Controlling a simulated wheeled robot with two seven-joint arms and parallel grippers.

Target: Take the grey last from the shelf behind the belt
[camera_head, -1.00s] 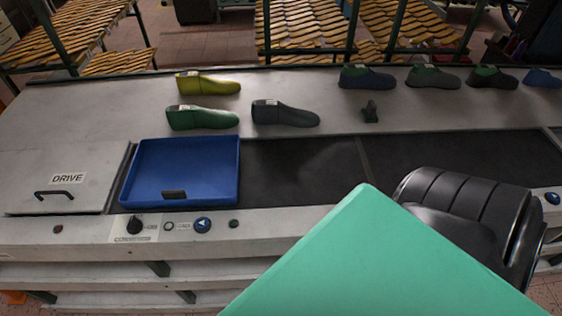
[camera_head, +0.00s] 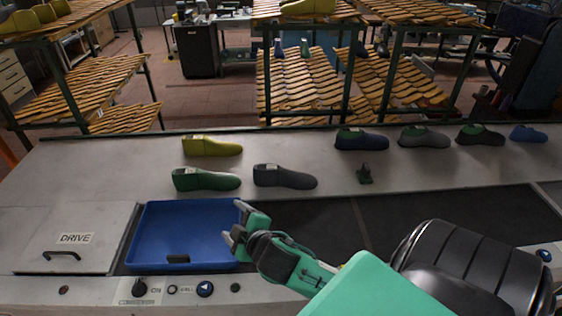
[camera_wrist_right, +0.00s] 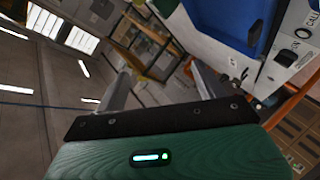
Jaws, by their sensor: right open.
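The grey last (camera_head: 285,176) lies on its side-long base on the pale shelf (camera_head: 310,190) behind the dark belt (camera_head: 330,226), with its toe to the right. A green last (camera_head: 206,179) is just left of it and a yellow last (camera_head: 212,146) is behind that one. My right gripper (camera_head: 237,222) is open and empty over the right side of the blue tray (camera_head: 180,206), nearer to me than the grey last and apart from it. In the right wrist view the fingers (camera_wrist_right: 165,80) stand apart with nothing between them. My left gripper is not in view.
Several lasts, including a navy one (camera_head: 361,139) and a grey-and-green one (camera_head: 423,137), stand farther right. A black cylinder-like form (camera_head: 462,265) fills the lower right. Slatted racks (camera_head: 300,85) stand behind.

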